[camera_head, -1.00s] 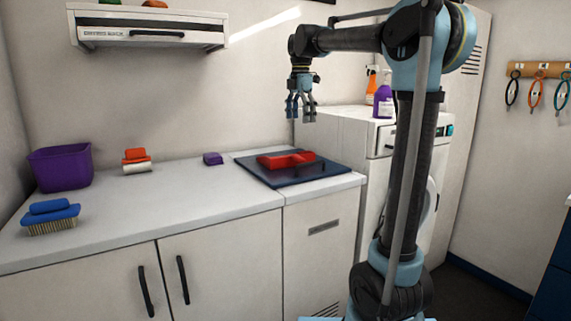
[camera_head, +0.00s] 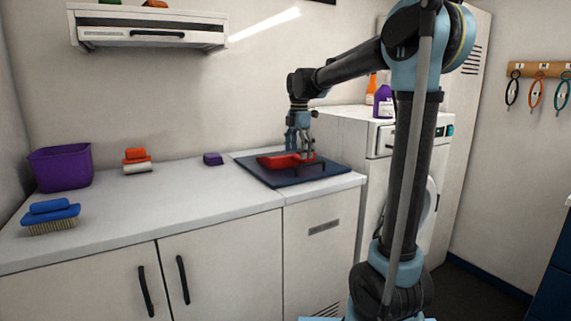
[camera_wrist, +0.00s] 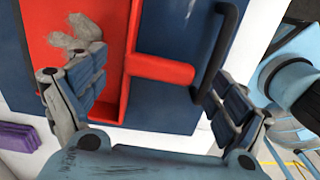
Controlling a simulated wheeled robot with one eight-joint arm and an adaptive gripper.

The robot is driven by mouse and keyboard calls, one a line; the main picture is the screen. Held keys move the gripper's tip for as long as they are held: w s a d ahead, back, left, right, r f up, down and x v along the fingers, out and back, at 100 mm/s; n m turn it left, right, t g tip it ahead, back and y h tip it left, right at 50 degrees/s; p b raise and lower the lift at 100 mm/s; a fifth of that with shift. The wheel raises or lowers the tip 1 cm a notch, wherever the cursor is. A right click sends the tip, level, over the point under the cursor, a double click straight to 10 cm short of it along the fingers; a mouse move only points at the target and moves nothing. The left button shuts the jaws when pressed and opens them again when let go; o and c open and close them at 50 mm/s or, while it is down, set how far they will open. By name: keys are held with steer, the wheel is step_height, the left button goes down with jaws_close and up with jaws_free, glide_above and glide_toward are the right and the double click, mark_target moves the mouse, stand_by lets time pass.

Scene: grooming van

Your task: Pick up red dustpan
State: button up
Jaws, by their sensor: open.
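The red dustpan (camera_head: 278,161) lies on a dark blue mat (camera_head: 306,174) on the right part of the white counter. My gripper (camera_head: 300,156) is lowered at the dustpan, with its fingers around the handle side. In the wrist view my gripper (camera_wrist: 150,100) is open, and the dustpan's red handle (camera_wrist: 160,68) runs between the spread fingers. The dustpan's pan (camera_wrist: 75,25) is at the upper left there, with a greyish clump (camera_wrist: 78,40) in or over it. I cannot tell whether any finger touches the dustpan.
A small purple block (camera_head: 213,159) lies left of the mat. Further left on the counter (camera_head: 150,210) are an orange-and-white brush (camera_head: 137,161), a purple bin (camera_head: 61,167) and a blue brush (camera_head: 50,217). A white machine (camera_head: 375,150) with bottles stands on the right.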

steer(key=shift+f, duration=0.65)
steer(key=shift+r, duration=0.1)
steer(key=c, duration=0.9)
steer(key=shift+c, duration=1.2)
